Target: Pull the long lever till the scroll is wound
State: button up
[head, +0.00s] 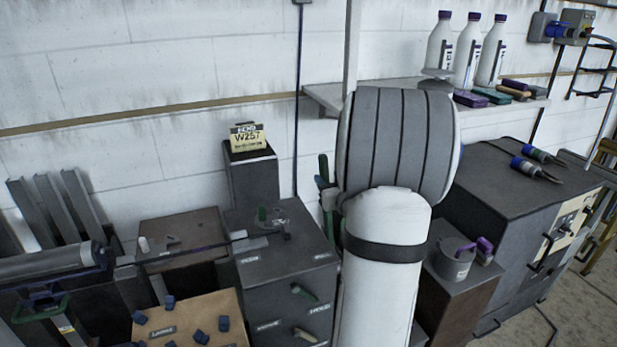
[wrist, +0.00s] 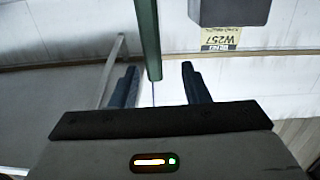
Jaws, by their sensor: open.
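In the wrist view a long dark green bar (wrist: 147,38), which looks like the lever's grip, comes down from the top edge. Its lower end lies between the fingertips of my gripper (wrist: 158,68), with a thin rod running on below it. My gripper is open, with a gap on both sides of the bar. In the head view my arm hides most of the gripper; a green piece (head: 323,168) shows just left of the arm. A grey roller (head: 45,264), possibly the scroll, lies at the far left; how far it is wound I cannot tell.
A dark cabinet (head: 290,285) with handles stands left of my arm, below a W257 sign (head: 248,137). A tilted board (head: 190,320) with blue blocks is in front. A shelf (head: 400,95) with bottles and a dark bench (head: 520,190) are at right.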

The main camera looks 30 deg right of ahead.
aim_at(326, 172)
jog(key=shift+s+d+f+t+y, duration=0.1)
jog(key=shift+d+f+t+y, duration=0.25)
jog(key=shift+d, duration=0.25)
jog(key=p+x, duration=0.1)
jog(key=x, duration=0.6)
jog(key=shift+w, duration=0.25)
jog(key=shift+c, duration=0.4)
grip_shut()
